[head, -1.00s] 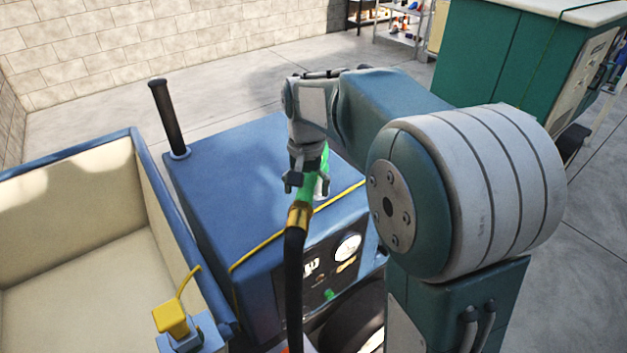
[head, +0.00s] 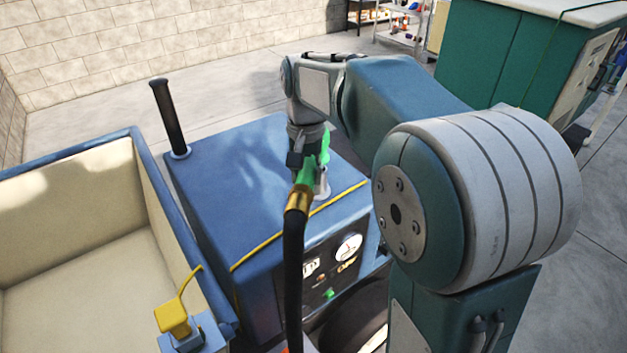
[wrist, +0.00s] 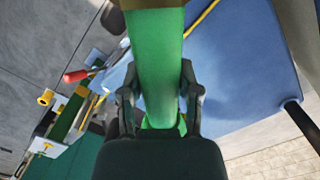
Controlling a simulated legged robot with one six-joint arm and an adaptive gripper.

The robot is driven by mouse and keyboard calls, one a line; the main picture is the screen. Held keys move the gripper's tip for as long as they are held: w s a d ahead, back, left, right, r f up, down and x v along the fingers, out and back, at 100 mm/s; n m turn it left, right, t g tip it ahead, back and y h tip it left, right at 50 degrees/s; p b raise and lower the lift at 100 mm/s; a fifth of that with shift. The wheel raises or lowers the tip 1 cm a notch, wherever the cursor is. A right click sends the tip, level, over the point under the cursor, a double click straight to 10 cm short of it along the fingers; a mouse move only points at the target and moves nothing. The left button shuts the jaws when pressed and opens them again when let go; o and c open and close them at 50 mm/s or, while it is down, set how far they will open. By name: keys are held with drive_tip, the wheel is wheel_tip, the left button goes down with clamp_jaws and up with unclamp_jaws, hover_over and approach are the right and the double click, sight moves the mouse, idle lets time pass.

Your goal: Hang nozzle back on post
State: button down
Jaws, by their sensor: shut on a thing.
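The green nozzle (head: 308,172) with a brass collar and a black hose (head: 293,262) is in my gripper (head: 306,160), above the blue machine box. In the wrist view the green nozzle (wrist: 157,55) runs between the two dark fingers of my gripper (wrist: 159,82), which are shut on it. A small pale fitting (head: 322,186) stands on the box top just right of the nozzle in the head view; I cannot tell whether they touch. The nozzle's tip is hidden. I cannot make out the post with certainty in either view.
The blue box (head: 235,185) carries a black upright pipe (head: 168,118) and a yellow line. A cream-lined open bin (head: 80,245) is at left. A green cabinet (head: 500,50) stands at the back right. The wrist view shows a red-handled part (wrist: 76,76). Grey floor lies behind.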

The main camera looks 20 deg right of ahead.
drive_tip(key=shift+r, duration=4)
